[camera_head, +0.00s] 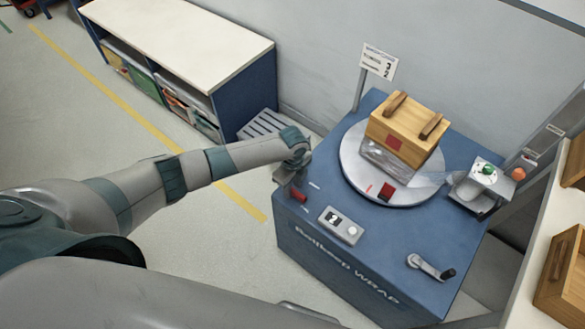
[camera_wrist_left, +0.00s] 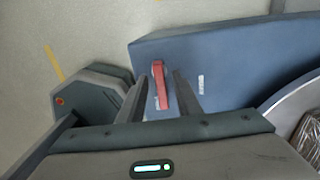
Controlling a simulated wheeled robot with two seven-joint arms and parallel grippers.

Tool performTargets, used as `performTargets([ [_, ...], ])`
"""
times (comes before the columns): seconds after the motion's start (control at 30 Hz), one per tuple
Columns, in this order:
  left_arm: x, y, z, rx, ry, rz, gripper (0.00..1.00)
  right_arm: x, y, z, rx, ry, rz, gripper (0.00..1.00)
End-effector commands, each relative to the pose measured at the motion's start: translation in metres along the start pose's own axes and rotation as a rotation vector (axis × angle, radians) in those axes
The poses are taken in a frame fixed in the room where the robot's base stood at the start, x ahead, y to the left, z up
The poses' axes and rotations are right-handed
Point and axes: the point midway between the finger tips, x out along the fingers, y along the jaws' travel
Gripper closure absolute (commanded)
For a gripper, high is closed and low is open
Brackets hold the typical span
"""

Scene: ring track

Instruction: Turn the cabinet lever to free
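The blue cabinet (camera_head: 335,270) carries a small red lever (camera_head: 298,194) on its top, at the left corner. In the left wrist view the red lever (camera_wrist_left: 162,88) lies between my two fingers, with a gap on each side. A short white mark (camera_wrist_left: 201,85) is on the blue top to its right. My left gripper (camera_head: 288,180) is open at the lever, and the wrist partly hides that corner in the head view. In the left wrist view my left gripper (camera_wrist_left: 161,76) shows both fingers apart. My right gripper is not in view.
On the cabinet are a round turntable (camera_head: 358,176) with a wooden crate (camera_head: 408,128), a control box (camera_head: 340,225), a crank (camera_head: 430,266) and a unit with a green knob (camera_head: 487,172). A white-topped shelf (camera_head: 185,45) stands behind left. The floor at left is clear.

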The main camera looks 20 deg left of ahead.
Motion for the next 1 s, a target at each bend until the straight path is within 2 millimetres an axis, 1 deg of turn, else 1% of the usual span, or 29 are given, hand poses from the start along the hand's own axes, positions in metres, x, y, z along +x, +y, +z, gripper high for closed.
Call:
performTargets([
  [0.17,-0.017,-0.001,0.001,0.002,-0.001,-0.003,0.69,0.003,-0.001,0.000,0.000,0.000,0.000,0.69],
  [0.27,-0.032,-0.001,0.001,0.001,0.000,-0.004,0.69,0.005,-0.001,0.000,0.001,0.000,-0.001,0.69],
  [0.8,-0.137,-0.001,0.001,0.001,-0.001,-0.005,0.69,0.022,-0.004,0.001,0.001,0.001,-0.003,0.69],
  [1.0,-0.161,-0.001,0.000,0.001,-0.001,-0.003,0.69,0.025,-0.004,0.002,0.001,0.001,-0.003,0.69],
])
